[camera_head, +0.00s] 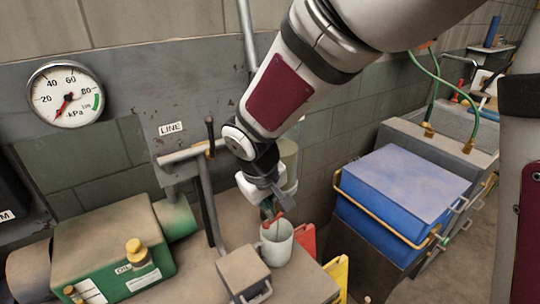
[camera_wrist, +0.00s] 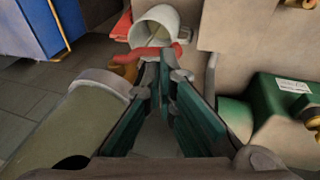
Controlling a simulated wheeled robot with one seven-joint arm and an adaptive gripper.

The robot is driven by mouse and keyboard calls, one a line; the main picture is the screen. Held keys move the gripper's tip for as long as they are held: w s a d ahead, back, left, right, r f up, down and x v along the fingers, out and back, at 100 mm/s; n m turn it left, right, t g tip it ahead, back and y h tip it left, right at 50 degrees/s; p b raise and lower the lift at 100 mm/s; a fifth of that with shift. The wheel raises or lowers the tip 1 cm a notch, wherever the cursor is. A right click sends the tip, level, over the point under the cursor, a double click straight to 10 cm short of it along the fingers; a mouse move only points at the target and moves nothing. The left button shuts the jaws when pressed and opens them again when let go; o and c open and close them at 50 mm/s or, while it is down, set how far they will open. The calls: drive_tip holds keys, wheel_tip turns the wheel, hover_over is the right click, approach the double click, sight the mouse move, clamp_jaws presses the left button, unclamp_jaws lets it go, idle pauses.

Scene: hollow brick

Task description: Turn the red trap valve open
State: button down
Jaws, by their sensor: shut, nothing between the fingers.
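The red trap valve handle (camera_wrist: 150,53) lies crosswise just beyond my fingertips in the wrist view, beside a brass fitting (camera_wrist: 124,70). Only a small red part of the handle (camera_head: 267,214) shows in the head view, above the white mug. My gripper (camera_wrist: 166,58) is shut with nothing between its fingers. Its tips are at or very near the handle; I cannot tell whether they touch. My gripper also shows in the head view (camera_head: 268,206), pointing down. The cloudy glass trap (camera_wrist: 70,125) stands left of my fingers in the wrist view.
A white mug (camera_head: 276,243) stands below the valve. A grey box (camera_head: 243,271) is in front, a green pump (camera_head: 110,245) at left. A blue box (camera_head: 400,195) is at right. The gauge (camera_head: 65,95) and grey pipe (camera_head: 185,152) are behind.

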sight(267, 223)
drive_tip(key=shift+x, duration=1.75)
drive_tip(key=shift+a+f+t+h, duration=0.15)
drive_tip(key=shift+f+t+h, duration=0.25)
drive_tip(key=shift+h, duration=0.1)
drive_tip(key=shift+s+a+f+t+h+b, duration=0.1)
drive_tip(key=shift+f+t+h+b, duration=0.35)
drive_tip(key=shift+f+t+h, duration=0.2)
drive_tip(key=shift+f+n+t+h+b, duration=0.3)
drive_tip(key=shift+f+t+h+b, duration=0.35)
drive_tip(key=shift+h+b, duration=0.25)
drive_tip(key=shift+w+d+f+n+t+h+b, duration=0.15)
drive_tip(key=shift+w+d+f+t+h+b, duration=0.25)
drive_tip(key=shift+f+t+h+b, duration=0.6)
drive_tip(key=shift+w+d+f+n+t+h+b, duration=0.2)
drive_tip(key=shift+d+f+t+h+b, duration=0.3)
drive_tip(key=shift+h+b, duration=0.9)
drive_tip(key=shift+w+d+f+n+t+h+b, duration=0.15)
drive_tip(key=shift+w+d+f+t+h+b, duration=0.3)
drive_tip(key=shift+t+h+b, duration=0.8)
drive_tip(key=shift+s+d+f+g+y+b, duration=0.1)
drive_tip(key=shift+f+g+y+b, duration=0.05)
drive_tip(key=shift+g+y+b, duration=0.2)
